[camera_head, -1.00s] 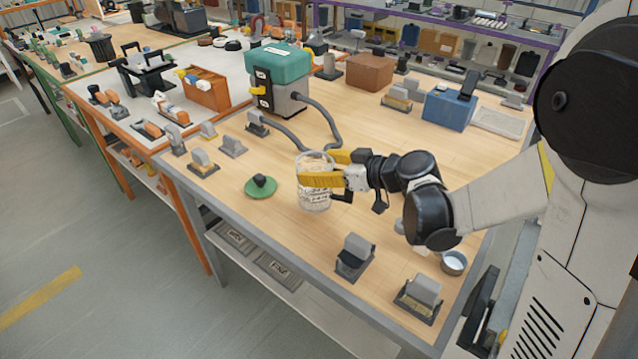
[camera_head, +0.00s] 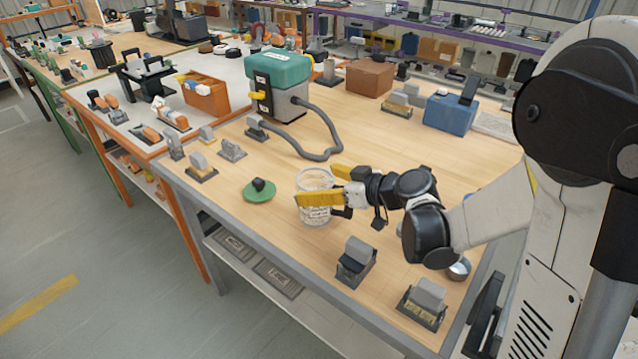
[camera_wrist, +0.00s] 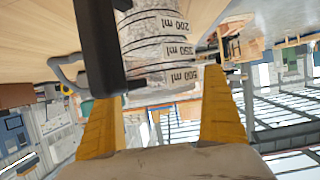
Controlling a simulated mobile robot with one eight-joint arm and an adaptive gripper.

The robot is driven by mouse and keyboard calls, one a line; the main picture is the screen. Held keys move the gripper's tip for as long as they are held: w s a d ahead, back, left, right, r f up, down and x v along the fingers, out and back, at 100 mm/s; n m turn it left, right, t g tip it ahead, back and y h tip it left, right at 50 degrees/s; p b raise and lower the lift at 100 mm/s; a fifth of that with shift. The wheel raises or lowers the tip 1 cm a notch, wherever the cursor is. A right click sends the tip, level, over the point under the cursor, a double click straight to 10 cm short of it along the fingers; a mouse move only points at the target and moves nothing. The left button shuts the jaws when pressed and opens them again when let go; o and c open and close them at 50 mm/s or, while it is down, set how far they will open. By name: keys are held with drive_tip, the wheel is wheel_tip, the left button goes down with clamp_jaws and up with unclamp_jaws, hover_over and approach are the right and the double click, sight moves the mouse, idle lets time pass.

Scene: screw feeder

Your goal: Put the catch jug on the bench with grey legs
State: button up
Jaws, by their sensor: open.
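The catch jug (camera_head: 313,214) is a clear, open-topped vessel with black measuring marks. It appears upright on the wooden top of the bench with grey legs (camera_head: 283,319). My gripper (camera_head: 332,186) is open at the jug, one yellow finger across its near side and the other at its far side. I cannot tell whether a finger still touches the jug.
A green-topped feeder (camera_head: 280,72) with a grey hose (camera_head: 327,135) stands behind the jug. A green disc (camera_head: 259,191) with a dark knob lies left. Grey-and-black holders (camera_head: 355,262) stand in front. Bare wood lies behind and right of the jug.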

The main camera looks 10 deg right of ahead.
drive_tip(key=shift+r, duration=0.1)
drive_tip(key=shift+r+p, duration=0.2)
drive_tip(key=shift+p, duration=0.1)
drive_tip(key=p+v, duration=0.3)
drive_tip(key=v, duration=0.9)
drive_tip(key=s+m+h, duration=0.1)
drive_tip(key=s, duration=0.1)
drive_tip(key=s+m+g+h, duration=0.1)
drive_tip(key=s+m+h, duration=0.1)
drive_tip(key=s, duration=0.1)
drive_tip(key=s+a+m+g+h, duration=0.1)
drive_tip(key=s, duration=0.2)
drive_tip(key=shift+r, duration=0.2)
drive_tip(key=s+d+r+m+h, duration=0.2)
drive_tip(key=s+d+m+h, duration=0.3)
drive_tip(key=s, duration=0.4)
drive_tip(key=shift+r, duration=0.15)
